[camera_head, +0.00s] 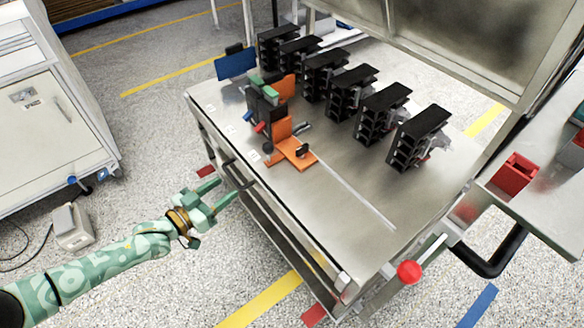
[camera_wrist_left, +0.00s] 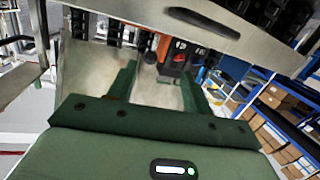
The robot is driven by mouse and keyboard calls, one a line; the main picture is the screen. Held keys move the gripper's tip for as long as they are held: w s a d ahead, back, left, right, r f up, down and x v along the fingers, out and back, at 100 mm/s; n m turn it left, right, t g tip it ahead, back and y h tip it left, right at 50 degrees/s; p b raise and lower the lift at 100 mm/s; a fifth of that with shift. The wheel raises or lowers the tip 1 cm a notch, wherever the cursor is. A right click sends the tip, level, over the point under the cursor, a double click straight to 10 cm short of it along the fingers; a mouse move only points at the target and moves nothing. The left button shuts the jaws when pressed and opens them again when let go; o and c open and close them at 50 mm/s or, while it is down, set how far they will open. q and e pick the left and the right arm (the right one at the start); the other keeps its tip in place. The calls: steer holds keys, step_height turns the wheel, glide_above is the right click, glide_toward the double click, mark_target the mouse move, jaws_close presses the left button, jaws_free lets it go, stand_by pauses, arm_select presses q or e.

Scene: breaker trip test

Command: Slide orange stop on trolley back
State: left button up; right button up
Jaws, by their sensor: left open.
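The orange stop (camera_head: 297,156), a flat piece with a dark knob, lies on the steel trolley top (camera_head: 330,225) near its left edge. It adjoins an upright orange block (camera_head: 281,128). A thin straight line runs from it along the top toward the lower right. My left gripper (camera_head: 222,193) is open and empty, beside the trolley's left edge, apart from the stop. In the left wrist view its two green fingers (camera_wrist_left: 157,88) stand apart with nothing between them. A little orange (camera_wrist_left: 162,46) shows past the trolley edge there; which part is unclear. My right gripper is not in view.
Several black breakers (camera_head: 385,112) stand in a row on the trolley. A green, blue and red device (camera_head: 262,95) sits behind the orange block. A red knob (camera_head: 410,272) and dark handle are at the front right.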

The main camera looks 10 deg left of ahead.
arm_select(q)
step_height(320, 180, up, 3)
steer(key=d, duration=0.1)
steer(key=n+t+b, duration=0.1)
steer(key=b, duration=0.2)
glide_toward(264, 152)
steer(key=x, duration=0.3)
steer(key=shift+h, duration=0.3)
steer(key=b+x, duration=0.1)
steer(key=x, duration=0.1)
steer(key=b+x, duration=0.1)
steer(key=x, duration=0.2)
steer(key=b+x, duration=0.1)
steer(key=x, duration=0.2)
steer(key=shift+w+a+f, duration=0.1)
steer(key=shift+a+f, duration=0.05)
steer(key=shift+f, duration=0.15)
steer(key=shift+w+r+b, duration=0.15)
steer(key=shift+w+b, duration=0.2)
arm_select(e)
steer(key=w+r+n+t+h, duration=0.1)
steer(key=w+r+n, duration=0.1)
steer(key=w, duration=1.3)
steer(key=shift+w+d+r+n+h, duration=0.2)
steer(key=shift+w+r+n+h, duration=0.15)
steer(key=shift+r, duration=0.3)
arm_select(q)
jaws_close()
steer(key=shift+s+d, duration=0.1)
steer(key=shift+d, duration=0.15)
